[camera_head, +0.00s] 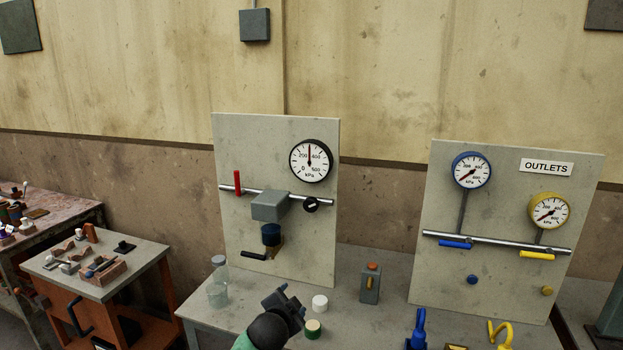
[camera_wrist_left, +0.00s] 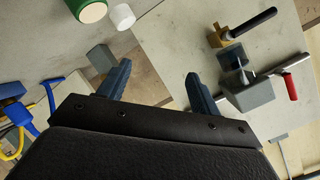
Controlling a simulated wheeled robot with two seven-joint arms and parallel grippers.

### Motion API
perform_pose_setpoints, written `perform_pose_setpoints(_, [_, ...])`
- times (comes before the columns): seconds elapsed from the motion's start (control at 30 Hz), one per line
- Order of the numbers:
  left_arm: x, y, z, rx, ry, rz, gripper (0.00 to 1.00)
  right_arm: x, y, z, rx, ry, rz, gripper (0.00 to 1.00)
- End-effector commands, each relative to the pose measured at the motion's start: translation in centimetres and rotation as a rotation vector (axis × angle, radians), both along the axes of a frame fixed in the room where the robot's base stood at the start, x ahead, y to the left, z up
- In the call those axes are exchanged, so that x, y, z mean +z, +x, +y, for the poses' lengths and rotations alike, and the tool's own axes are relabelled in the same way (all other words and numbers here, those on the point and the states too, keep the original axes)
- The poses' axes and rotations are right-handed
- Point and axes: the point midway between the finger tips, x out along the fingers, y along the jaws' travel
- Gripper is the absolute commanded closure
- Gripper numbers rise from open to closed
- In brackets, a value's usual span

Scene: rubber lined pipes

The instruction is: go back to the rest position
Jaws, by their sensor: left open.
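My left gripper (camera_head: 284,297) is above the grey table at the bottom middle of the head view. Its two dark fingers also show in the left wrist view (camera_wrist_left: 158,72), spread apart with nothing between them. Ahead of it stands the left panel (camera_head: 240,140), with a black-rimmed gauge (camera_head: 310,160), a pipe with a red lever (camera_head: 237,182), a grey block (camera_head: 270,206) and a dark valve with a black handle (camera_head: 254,256). My right gripper is not in view.
On the table are a clear jar (camera_head: 218,290), a white cap (camera_head: 320,302), a green-sided container (camera_head: 313,328) and a grey box with an orange top (camera_head: 370,284). The OUTLETS panel (camera_head: 510,210) stands right, with blue and yellow hoses below. A cluttered cart (camera_head: 140,270) is left.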

Motion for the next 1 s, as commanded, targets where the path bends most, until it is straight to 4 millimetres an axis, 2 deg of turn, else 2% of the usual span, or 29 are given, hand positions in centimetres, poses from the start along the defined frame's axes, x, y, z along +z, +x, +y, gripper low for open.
perform_pose_setpoints(0.03, [-1.4, -1.5, 0.4, 0.017, -0.025, 0.038, 0.36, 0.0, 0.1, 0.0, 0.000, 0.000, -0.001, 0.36])
perform_pose_setpoints(0.1, [-2.9, -3.4, 1.1, 0.044, -0.056, 0.088, 0.36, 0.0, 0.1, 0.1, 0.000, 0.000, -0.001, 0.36])
perform_pose_setpoints(0.5, [-10.8, -15.1, 5.5, 0.216, -0.211, 0.370, 0.36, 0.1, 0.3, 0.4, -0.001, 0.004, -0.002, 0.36])
perform_pose_setpoints(0.8, [-15.1, -25.1, 9.3, 0.367, -0.298, 0.577, 0.36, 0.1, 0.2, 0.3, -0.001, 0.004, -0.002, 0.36])
perform_pose_setpoints(1.0, [-17.1, -32.2, 11.9, 0.477, -0.342, 0.710, 0.36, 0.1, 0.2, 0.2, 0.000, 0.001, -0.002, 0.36])
